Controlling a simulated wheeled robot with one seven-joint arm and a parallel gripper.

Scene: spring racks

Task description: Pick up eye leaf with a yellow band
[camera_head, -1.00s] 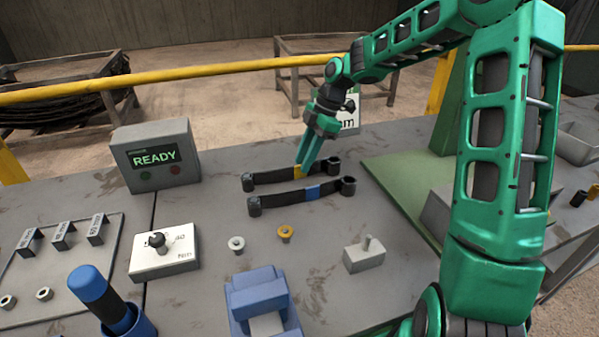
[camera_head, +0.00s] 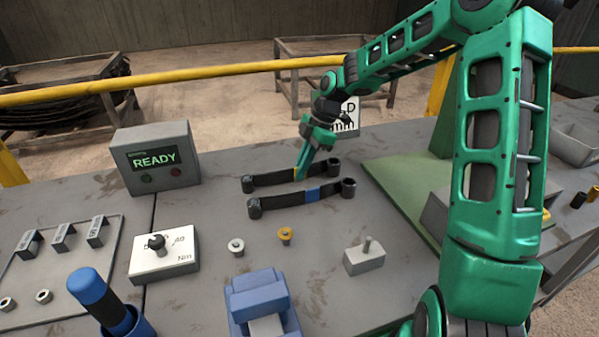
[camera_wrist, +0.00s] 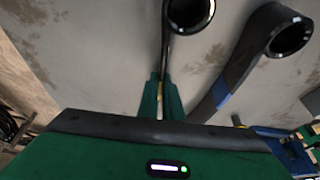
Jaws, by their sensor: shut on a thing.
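The eye leaf with a yellow band (camera_head: 265,180) is a dark, slightly curved strip with a rolled eye at each end. It lies on the grey bench behind a like leaf with a blue band (camera_head: 290,199). My gripper (camera_head: 299,174) points down at the yellow band and is shut on the leaf there. In the wrist view, my gripper's green fingers (camera_wrist: 160,100) stand on both sides of the yellow-band leaf (camera_wrist: 168,50), and a little yellow shows between them. The blue-band leaf (camera_wrist: 238,75) is to the right, apart from the fingers.
A READY box (camera_head: 155,158) stands at the back left. A white dial block (camera_head: 164,255), a blue fixture (camera_head: 262,300), two small rings and a grey block with a pin (camera_head: 364,257) are nearer. A green plate (camera_head: 400,180) lies to the right. A yellow rail (camera_head: 200,75) runs behind.

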